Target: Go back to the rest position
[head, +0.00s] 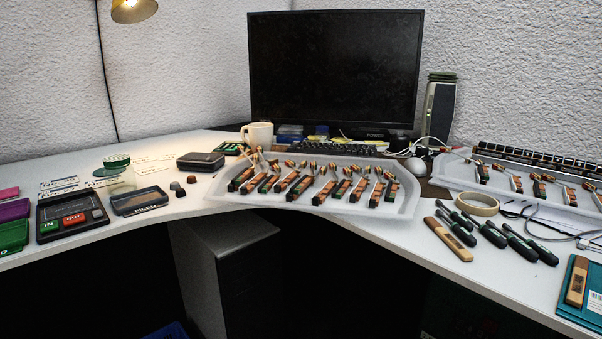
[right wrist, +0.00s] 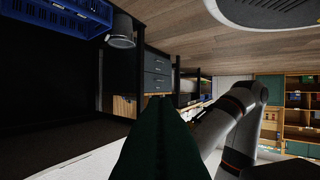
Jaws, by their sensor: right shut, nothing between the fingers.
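Neither of my grippers shows in the head view. In the right wrist view, the dark green fingers of my right gripper (right wrist: 160,100) are shut together with nothing held between them, away from the desk top. My left gripper is not in any view. On the desk (head: 220,180), a light tray (head: 385,205) holds several piano action parts in a row. A second light tray (head: 440,172) at the right holds more parts and a long dark rail (head: 535,161).
A monitor (head: 333,68), a mug (head: 258,135) and a keyboard (head: 327,147) stand behind the first tray. Dark-handled tools (head: 485,230) and a tape roll (head: 477,204) lie at the right. The right wrist view shows a blue crate (right wrist: 58,15) and drawers (right wrist: 157,72).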

